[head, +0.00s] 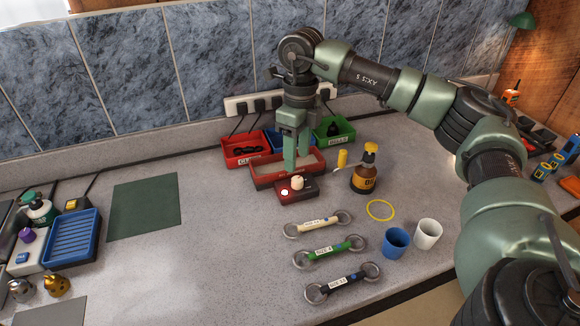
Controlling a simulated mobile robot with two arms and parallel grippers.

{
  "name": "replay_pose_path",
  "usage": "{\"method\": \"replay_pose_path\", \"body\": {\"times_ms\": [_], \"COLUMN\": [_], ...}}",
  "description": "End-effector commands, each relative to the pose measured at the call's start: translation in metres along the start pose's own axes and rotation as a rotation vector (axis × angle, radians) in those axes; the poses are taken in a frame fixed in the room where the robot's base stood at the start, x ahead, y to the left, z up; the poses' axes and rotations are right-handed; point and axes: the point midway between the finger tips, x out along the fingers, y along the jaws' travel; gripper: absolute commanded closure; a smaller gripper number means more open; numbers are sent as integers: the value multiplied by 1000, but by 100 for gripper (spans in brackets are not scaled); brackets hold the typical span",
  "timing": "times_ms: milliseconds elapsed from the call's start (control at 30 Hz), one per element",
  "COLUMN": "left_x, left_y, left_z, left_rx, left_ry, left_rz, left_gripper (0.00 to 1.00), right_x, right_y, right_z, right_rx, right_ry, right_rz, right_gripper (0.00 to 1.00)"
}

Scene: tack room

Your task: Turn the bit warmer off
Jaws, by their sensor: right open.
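The bit warmer (262,178) is a dark red, open-topped tray near the back of the counter. My right gripper (296,165) points down over the warmer, just behind and above the knob. Its pale green fingers are open, and I see nothing between them. They hide part of the tray; whether they touch it I cannot tell. My left gripper is out of view.
Red (240,160) and green (345,138) bins stand behind the warmer, with a blue one between. A brown bottle (364,180) stands to its right. Several ringed bits (330,250), a blue cup (396,243) and a white cup (429,234) are in front.

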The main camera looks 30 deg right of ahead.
Motion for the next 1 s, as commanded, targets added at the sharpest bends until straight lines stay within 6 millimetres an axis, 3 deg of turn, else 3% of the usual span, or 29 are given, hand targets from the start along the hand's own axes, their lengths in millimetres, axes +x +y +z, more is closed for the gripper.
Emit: {"method": "replay_pose_path", "body": {"times_ms": [200, 400, 733, 767, 933, 1000], "left_x": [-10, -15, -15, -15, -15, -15], "left_y": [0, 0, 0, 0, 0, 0], "left_z": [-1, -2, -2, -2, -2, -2], "left_rx": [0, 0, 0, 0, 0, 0], "left_ry": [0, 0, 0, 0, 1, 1], "left_rz": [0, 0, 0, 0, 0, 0], "left_gripper": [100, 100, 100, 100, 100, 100], "right_x": [35, 58, 65, 65, 65, 65], "right_y": [0, 0, 0, 0, 0, 0], "right_z": [-1, -1, -1, -1, 0, 0], "right_rx": [1, 1, 1, 1, 1, 1], "right_ry": [4, 1, 0, 0, 0, 0], "right_rz": [1, 1, 0, 0, 0, 0], "right_gripper": [52, 52, 52, 54, 100, 100]}}
